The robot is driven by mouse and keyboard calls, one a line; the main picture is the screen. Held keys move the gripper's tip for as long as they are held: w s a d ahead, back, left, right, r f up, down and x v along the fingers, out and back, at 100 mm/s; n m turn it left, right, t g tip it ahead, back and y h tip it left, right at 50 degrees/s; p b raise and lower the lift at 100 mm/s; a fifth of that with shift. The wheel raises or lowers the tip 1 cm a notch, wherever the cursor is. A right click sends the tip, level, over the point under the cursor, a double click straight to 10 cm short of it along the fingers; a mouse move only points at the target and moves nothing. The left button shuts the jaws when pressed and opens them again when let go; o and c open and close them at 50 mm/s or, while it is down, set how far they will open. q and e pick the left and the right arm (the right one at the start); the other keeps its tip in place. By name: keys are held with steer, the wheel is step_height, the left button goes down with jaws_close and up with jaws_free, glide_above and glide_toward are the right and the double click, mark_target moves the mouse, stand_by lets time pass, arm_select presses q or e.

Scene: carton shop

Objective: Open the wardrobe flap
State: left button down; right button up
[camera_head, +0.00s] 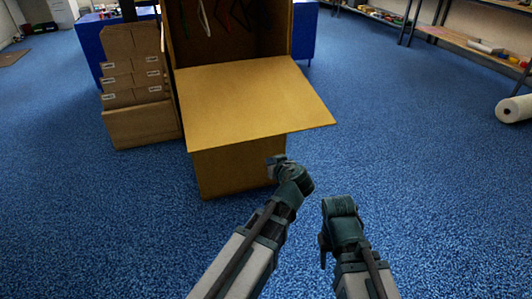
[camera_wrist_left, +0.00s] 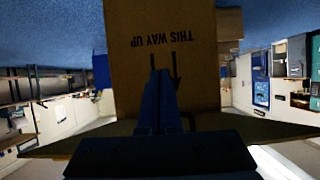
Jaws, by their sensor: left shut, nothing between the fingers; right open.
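The wardrobe carton (camera_head: 235,172) is a tall brown box standing on the blue floor. Its flap (camera_head: 250,95) is folded outward and sticks out towards me, close to level, so the upper opening shows hangers inside. My left gripper (camera_head: 275,161) is shut and empty, just below the flap's front edge, in front of the lower carton wall. The left wrist view is upside down; it shows the closed fingers (camera_wrist_left: 160,85) before the carton face (camera_wrist_left: 195,60) with "THIS WAY UP" print. My right gripper (camera_head: 325,245) is open, low and right of the carton; its fingertips are hardly visible.
A stack of smaller cartons (camera_head: 138,90) stands against the wardrobe's left side. A blue-covered table (camera_head: 90,45) is behind. A white roll (camera_head: 514,108) lies at far right near shelving (camera_head: 480,55). The floor right of the carton is clear.

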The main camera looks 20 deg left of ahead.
arm_select(q)
steer(key=shift+p+v, duration=0.5)
steer(key=shift+v, duration=1.15)
